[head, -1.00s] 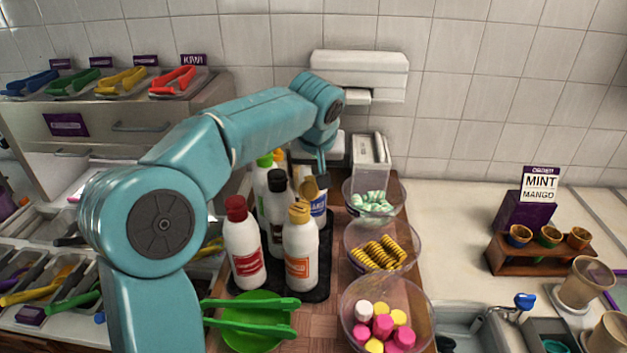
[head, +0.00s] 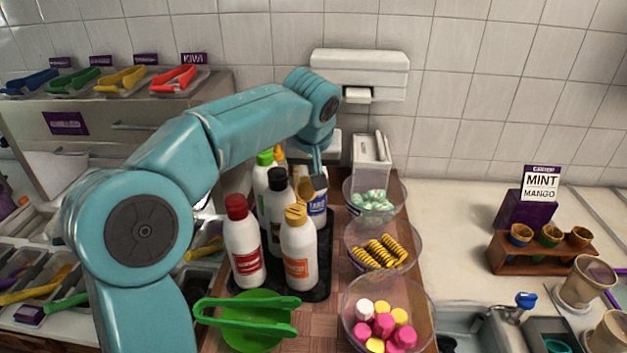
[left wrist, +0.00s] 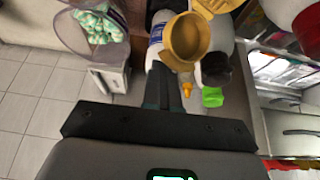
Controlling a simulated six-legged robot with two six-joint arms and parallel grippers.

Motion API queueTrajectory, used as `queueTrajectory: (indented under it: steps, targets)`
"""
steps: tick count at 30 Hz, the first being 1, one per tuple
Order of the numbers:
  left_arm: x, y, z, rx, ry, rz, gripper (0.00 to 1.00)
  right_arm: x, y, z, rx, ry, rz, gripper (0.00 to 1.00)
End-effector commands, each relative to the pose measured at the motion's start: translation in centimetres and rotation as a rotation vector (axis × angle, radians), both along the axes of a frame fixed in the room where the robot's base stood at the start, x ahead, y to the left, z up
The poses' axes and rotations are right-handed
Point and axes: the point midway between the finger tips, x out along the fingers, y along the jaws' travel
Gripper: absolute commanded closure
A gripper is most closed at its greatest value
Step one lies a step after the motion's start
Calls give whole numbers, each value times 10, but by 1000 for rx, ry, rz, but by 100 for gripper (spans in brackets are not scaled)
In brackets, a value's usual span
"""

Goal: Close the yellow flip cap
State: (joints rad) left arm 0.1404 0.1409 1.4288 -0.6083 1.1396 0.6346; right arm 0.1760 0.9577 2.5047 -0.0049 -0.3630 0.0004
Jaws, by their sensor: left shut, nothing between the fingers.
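The yellow flip cap (head: 312,184) is a mustard-gold lid on the blue-labelled bottle (head: 317,207). It stands raised and open, behind the orange-labelled bottle (head: 298,255). In the left wrist view the flip cap (left wrist: 187,38) is a large round lid with a hollow face, and the blue-labelled bottle (left wrist: 155,47) is partly hidden behind it. My left gripper (head: 317,165) is shut and empty, just above and behind the cap. Its dark fingers (left wrist: 165,85) run close beside the cap in the left wrist view; I cannot tell if they touch. My right gripper is not in view.
Red-capped (head: 241,245), black-capped (head: 277,210) and green-capped (head: 264,180) bottles crowd the dark mat (head: 322,268). Bowls of toppings stand to the right, the nearest being the candy bowl (head: 424,322). Green tongs (head: 245,304) lie across a green bowl in front.

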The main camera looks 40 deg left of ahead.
Motion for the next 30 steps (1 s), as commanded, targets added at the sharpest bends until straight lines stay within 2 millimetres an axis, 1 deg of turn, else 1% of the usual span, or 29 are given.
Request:
queueTrajectory:
  steps: [1, 5, 15, 18, 21, 30]
  targets:
    - [-2, -2, -8, -9, 28, 0, 100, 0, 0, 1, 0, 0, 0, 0]
    - [-2, -2, 3, -9, 28, 0, 100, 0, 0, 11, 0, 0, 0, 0]
    - [-1, -1, 54, -4, 16, -2, 100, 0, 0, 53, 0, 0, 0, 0]
    - [-1, -2, 68, -3, 16, -2, 100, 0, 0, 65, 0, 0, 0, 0]
    - [-1, -1, 78, -3, 14, -2, 100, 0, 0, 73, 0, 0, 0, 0]
    - [-1, -1, 77, -2, 13, -2, 100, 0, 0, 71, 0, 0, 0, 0]
